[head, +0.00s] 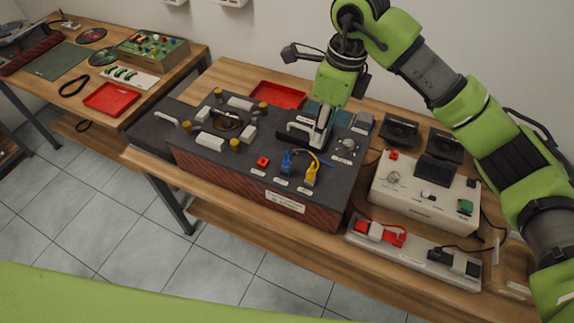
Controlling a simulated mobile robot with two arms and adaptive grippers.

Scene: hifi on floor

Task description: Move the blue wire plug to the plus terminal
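The blue wire plug (287,161) stands upright in the front part of the dark hi-fi unit's top (215,165). A yellow plug (311,174) with a yellow wire stands just to its right. A red square socket (263,162) is to its left; small labels sit by these terminals, too small to read, so I cannot tell which is plus. My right gripper (318,135) points down over the unit, behind and right of the blue plug and apart from it. Its fingertips are hard to make out, so its opening is unclear. My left gripper is not in view.
A cream box (420,200) with knobs and a power strip (415,252) with red and black plugs fill the right of the bench. A red tray (277,95) lies behind the unit. Another table (150,25) with a red tray (111,99) stands at left. Tiled floor lies in front.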

